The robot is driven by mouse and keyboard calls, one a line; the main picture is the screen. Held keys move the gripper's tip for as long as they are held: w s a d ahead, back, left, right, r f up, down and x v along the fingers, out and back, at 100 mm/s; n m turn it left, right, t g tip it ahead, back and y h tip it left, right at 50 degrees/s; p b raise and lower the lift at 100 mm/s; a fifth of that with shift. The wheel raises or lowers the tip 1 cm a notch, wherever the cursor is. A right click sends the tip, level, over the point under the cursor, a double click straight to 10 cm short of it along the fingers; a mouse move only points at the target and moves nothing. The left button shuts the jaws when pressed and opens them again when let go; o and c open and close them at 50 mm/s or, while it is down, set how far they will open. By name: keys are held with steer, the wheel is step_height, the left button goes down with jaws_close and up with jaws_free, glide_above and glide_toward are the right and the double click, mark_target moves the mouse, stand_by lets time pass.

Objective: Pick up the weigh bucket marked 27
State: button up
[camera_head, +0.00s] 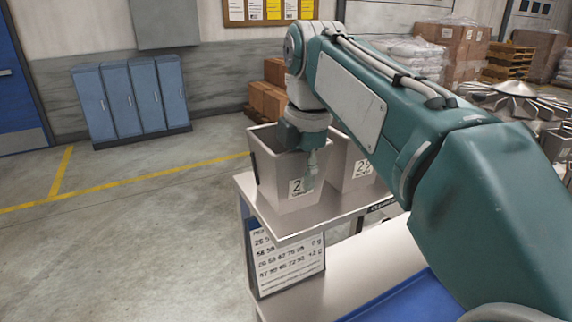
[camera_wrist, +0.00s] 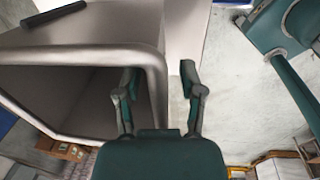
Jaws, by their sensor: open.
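A grey metal weigh bucket (camera_head: 266,165) stands on a steel shelf. Its white label (camera_head: 296,188) shows a 2; the second digit is hidden behind my gripper. My gripper (camera_head: 310,170) points down at the bucket's right front rim. In the wrist view the open bucket (camera_wrist: 95,35) fills the left side, and its rim passes between the fingers of my gripper (camera_wrist: 158,78). The fingers are open, one on the bucket's inner side and one outside. I cannot tell whether either touches the wall.
A second grey bucket (camera_head: 352,165) with a number label stands close to the right. The steel shelf (camera_head: 290,232) has a front edge near the buckets. A number sign (camera_head: 288,262) hangs below it, and a blue surface (camera_head: 405,300) lies lower right. Floor at left is clear.

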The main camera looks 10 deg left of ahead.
steer(key=shift+f, duration=0.25)
jaws_close()
steer(key=shift+r, duration=0.2)
stand_by(0.3)
step_height(320, 180, up, 10)
steer(key=shift+f, duration=0.25)
steer(key=shift+r, duration=0.3)
